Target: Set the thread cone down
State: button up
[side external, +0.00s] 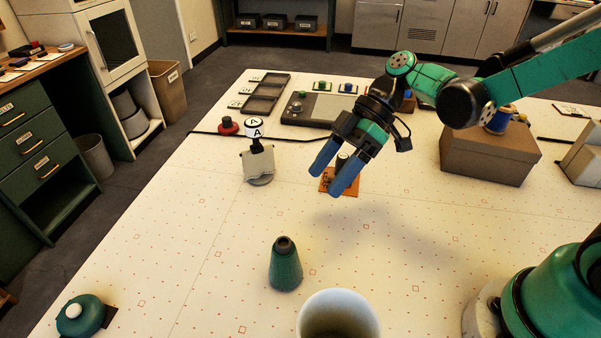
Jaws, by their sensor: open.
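The thread cone (285,266) is dark green with a dark top. It stands upright on the white table (190,235) near the front middle. My gripper (328,180) is open, with its two blue fingers apart and nothing between them. It is above the table, up and to the right of the cone in the picture, and clear of it. Behind the fingers, a small orange-brown board (350,182) with a small upright piece on it is partly hidden.
A pale cup (340,300) stands close right of the cone. A green round object with a white knob (82,314) is at front left. A labelled stand (257,160), red button (228,126), trays (264,92) and a brown box (488,150) stand farther back. The table's left-middle is clear.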

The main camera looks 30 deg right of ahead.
jog(key=s+d+r+m+t+h, duration=0.3)
jog(key=d+m+t+h, duration=0.4)
jog(key=m, duration=0.6)
jog(key=shift+s+d+m+t+h, duration=0.2)
jog(key=shift+d+m+t+h, duration=0.15)
jog(key=shift+d+h, duration=0.9)
